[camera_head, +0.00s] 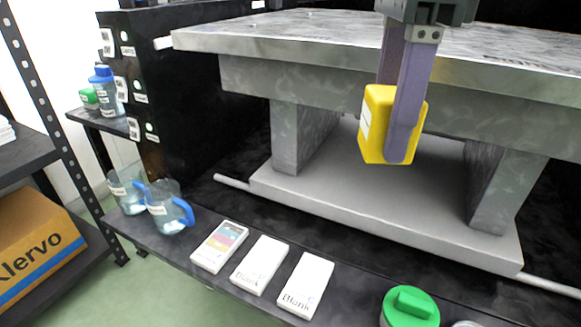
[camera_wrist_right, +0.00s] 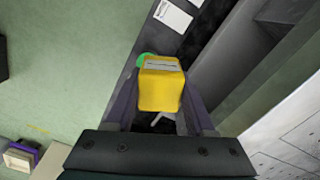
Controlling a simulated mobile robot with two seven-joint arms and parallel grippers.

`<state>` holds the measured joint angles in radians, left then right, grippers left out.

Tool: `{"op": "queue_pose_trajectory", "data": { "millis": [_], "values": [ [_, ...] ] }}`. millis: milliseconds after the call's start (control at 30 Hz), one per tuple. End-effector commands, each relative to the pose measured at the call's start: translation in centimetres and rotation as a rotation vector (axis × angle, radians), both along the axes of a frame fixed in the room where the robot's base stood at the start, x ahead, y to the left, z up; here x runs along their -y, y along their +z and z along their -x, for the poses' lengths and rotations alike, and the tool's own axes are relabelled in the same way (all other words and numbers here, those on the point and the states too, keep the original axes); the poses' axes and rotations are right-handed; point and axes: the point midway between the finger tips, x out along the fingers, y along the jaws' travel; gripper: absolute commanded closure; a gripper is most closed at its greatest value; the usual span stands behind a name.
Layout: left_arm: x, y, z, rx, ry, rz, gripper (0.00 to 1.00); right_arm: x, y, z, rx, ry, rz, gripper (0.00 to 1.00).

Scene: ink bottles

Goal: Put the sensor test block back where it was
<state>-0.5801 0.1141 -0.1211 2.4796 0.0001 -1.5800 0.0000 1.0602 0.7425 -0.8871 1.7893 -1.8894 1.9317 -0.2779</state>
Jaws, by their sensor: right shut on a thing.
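The sensor test block is likely the yellow block (camera_head: 378,125) with a white label on one side. My right gripper (camera_head: 400,130) is shut on it and holds it in the air in front of the grey stone-like bench. In the right wrist view the yellow block (camera_wrist_right: 161,88) sits between the purple fingers of my right gripper (camera_wrist_right: 160,110). My left gripper is not in view.
A narrow dark shelf (camera_head: 190,265) runs along the front. The grey bench (camera_head: 300,75) stands behind the block.

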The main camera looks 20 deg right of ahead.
Motion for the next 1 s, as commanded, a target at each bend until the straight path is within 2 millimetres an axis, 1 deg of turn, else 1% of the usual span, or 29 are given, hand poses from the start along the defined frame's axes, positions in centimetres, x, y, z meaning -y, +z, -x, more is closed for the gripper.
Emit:
{"op": "queue_pose_trajectory", "data": {
  "millis": [33, 100, 200, 300, 367, 467, 567, 700, 800, 900, 1000],
  "values": [
    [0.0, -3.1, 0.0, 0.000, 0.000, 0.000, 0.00, 0.2, -3.4, 0.1, -0.005, -0.078, -0.002, 1.00],
    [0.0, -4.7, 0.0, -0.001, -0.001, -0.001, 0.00, 0.5, -5.3, 0.0, -0.007, -0.184, 0.000, 1.00],
    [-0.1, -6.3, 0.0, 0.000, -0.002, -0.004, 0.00, 0.8, -7.3, 0.1, -0.012, -0.301, 0.002, 1.00],
    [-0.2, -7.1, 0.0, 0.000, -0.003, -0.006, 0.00, 1.1, -8.4, 0.1, -0.013, -0.380, 0.004, 1.00],
    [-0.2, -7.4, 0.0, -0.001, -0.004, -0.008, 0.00, 1.2, -8.8, 0.1, -0.014, -0.407, 0.005, 1.00],
    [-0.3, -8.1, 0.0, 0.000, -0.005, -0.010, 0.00, 1.2, -10.2, 0.1, -0.016, -0.429, 0.005, 1.00],
    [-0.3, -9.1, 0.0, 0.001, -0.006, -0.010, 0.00, 1.2, -12.7, 0.2, -0.019, -0.432, 0.006, 1.00],
    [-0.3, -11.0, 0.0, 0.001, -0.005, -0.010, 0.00, 1.2, -17.0, 0.2, -0.019, -0.431, 0.007, 1.00],
    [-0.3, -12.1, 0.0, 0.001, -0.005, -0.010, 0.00, 1.2, -19.7, 0.2, -0.018, -0.429, 0.007, 1.00],
    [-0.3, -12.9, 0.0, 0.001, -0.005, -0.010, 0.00, 1.2, -21.7, 0.2, -0.016, -0.429, 0.006, 1.00],
    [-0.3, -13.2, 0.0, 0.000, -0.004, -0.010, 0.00, 1.2, -22.7, 0.1, -0.015, -0.428, 0.005, 1.00]
  ]
}}
